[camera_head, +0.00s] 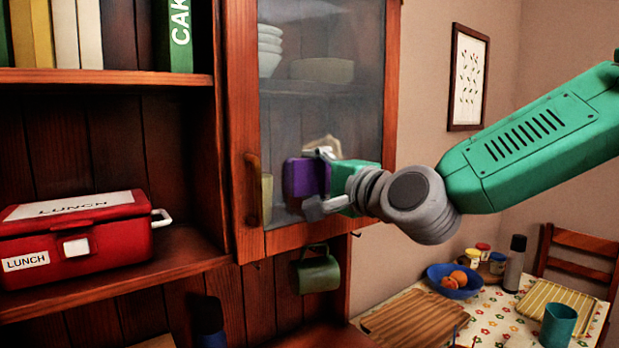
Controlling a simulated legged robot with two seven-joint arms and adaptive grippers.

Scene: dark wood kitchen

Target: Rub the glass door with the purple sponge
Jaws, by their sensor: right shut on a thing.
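The purple sponge (304,177) is at the lower middle of the glass door (320,110), against or very close to the pane. My right gripper (318,180) is shut on the sponge, with its arm coming in from the right. The door has a red-brown wooden frame and a wooden handle (253,188) on its left side. The door looks closed. Part of the pane is hidden behind the sponge and gripper. My left gripper is not in view.
A red lunch box (78,239) sits on the open shelf at left, below books. A green mug (318,270) hangs under the cabinet. A table (480,312) with a blue bowl (453,281) and boards stands at lower right.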

